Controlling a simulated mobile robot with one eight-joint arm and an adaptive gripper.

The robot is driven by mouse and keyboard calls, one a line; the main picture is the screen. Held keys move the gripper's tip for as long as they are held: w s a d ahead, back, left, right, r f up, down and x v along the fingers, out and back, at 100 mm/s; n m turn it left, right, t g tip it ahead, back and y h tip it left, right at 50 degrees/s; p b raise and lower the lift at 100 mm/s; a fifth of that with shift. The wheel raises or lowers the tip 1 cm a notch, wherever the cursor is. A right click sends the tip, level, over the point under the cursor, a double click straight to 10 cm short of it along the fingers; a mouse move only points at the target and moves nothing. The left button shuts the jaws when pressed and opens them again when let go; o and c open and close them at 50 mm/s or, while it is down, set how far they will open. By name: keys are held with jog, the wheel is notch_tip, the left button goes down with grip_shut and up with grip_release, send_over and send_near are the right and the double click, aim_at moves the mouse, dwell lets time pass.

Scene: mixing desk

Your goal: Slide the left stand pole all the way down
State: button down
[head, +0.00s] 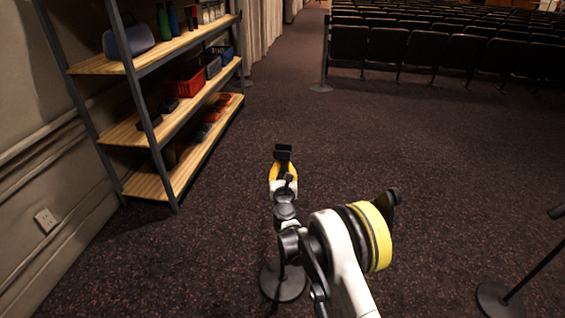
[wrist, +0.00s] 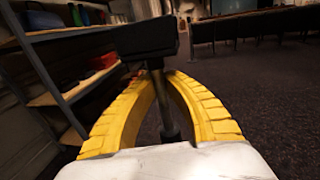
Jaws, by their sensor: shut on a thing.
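The left stand has a dark round base (head: 283,284) on the floor, mostly below my arm in the head view. Its black top piece (head: 283,152) shows just beyond my gripper (head: 283,171). In the wrist view the top piece (wrist: 147,38) sits above my yellow fingers. The thin grey left stand pole (wrist: 158,98) runs down from it between the fingers to a darker, thicker part. My gripper (wrist: 163,77) is shut on the pole, close under the top piece. My arm hides much of the stand's lower part in the head view.
A second stand with a round base (head: 497,299) is at the right edge. A shelf unit (head: 150,125) with bins and bottles stands at the left by the wall. Rows of dark seats (head: 405,45) are at the back. Open carpet (head: 400,130) lies between.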

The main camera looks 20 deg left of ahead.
jog(key=shift+f, duration=0.15)
jog(key=c, duration=1.4)
grip_release()
jog(key=shift+f, duration=0.1)
jog(key=v, duration=1.2)
